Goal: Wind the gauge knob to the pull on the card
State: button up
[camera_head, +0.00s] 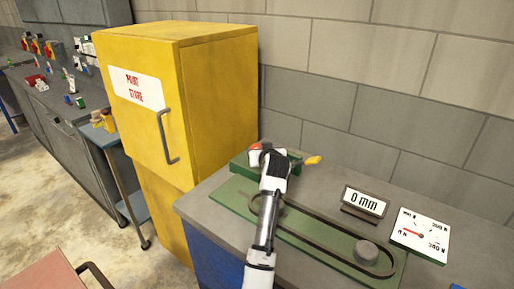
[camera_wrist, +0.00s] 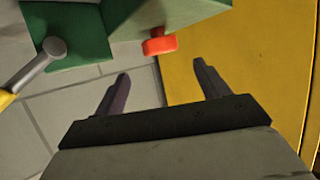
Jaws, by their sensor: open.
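A red knob (camera_wrist: 160,46) sticks out of a green block (camera_wrist: 190,12) in the wrist view. In the head view the red knob (camera_head: 255,147) shows at the left end of the green block (camera_head: 240,163). My gripper (camera_wrist: 162,72) is open and empty, its fingers apart just short of the red knob, not touching it. In the head view my gripper (camera_head: 274,160) hides part of the block. A white dial plate (camera_head: 421,236) has a red needle, with marks that seem to read 100, 200 and 300 N. A small display (camera_head: 364,202) reads 0 mm.
A grey crank with a yellow handle (camera_head: 313,160) is on the block's right side. A dark belt loop (camera_head: 320,238) and round grey pulley (camera_head: 366,250) lie on a green base plate (camera_head: 398,263). A tall yellow cabinet (camera_head: 215,95) stands close at left.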

aim_at(258, 147)
jog(key=x, duration=0.9)
jog(key=shift+w+a, duration=0.15)
jog(key=shift+w, duration=0.1)
jog(key=c, duration=1)
